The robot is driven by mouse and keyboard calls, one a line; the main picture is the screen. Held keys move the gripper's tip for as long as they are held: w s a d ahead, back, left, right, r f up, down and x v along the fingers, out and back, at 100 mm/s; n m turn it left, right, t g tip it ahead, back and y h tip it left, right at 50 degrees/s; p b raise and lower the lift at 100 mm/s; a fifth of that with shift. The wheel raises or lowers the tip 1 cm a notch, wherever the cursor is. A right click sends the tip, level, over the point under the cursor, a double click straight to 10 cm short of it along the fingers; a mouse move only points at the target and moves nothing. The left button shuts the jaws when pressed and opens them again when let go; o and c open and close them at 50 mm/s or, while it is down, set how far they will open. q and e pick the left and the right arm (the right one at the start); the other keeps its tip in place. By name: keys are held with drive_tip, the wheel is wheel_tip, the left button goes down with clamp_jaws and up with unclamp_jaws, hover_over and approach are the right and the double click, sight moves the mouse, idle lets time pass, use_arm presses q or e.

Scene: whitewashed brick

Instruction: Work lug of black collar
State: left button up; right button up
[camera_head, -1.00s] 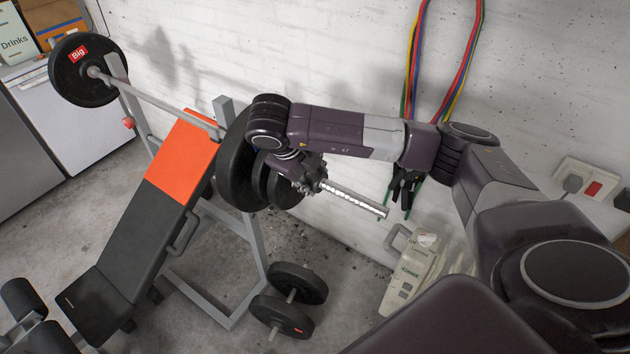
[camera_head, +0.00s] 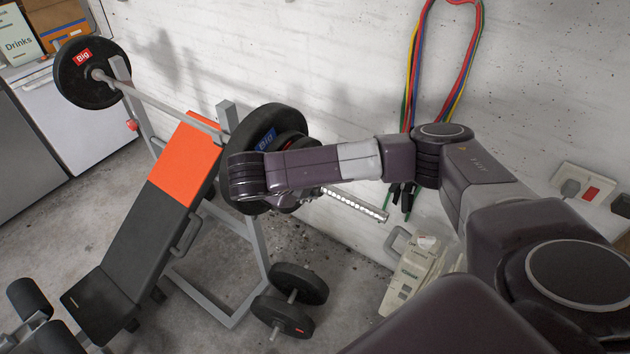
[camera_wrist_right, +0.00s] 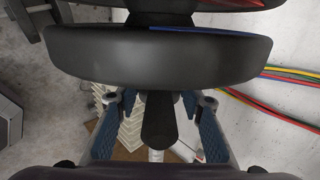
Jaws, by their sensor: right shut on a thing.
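The black collar's lug (camera_wrist_right: 158,122) shows in the right wrist view as a dark tapered piece in front of the plates. My right gripper (camera_wrist_right: 161,106) has its blue-padded fingers on both sides of the lug and is shut on it. In the head view my right wrist and forearm cover the collar and most of the gripper. The bar's bare silver sleeve (camera_head: 355,204) sticks out to the right. A large black plate (camera_head: 270,117) with a blue label sits inboard on the bar. My left gripper is not in view.
The bar rests on a grey rack (camera_head: 252,240) over an inclined bench (camera_head: 130,225). Elastic bands (camera_head: 413,70) hang on the white wall. A pale carton (camera_head: 412,275) stands right of the rack.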

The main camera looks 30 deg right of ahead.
drive_tip(key=o, duration=0.9)
drive_tip(key=shift+w+a+r, duration=0.1)
drive_tip(key=shift+w, duration=0.05)
drive_tip(key=o, duration=0.5)
drive_tip(key=shift+w, duration=0.1)
drive_tip(key=shift+v, duration=1.15)
drive_tip(key=v, duration=0.9)
drive_tip(key=shift+a+r, duration=0.2)
drive_tip(key=shift+f, duration=0.1)
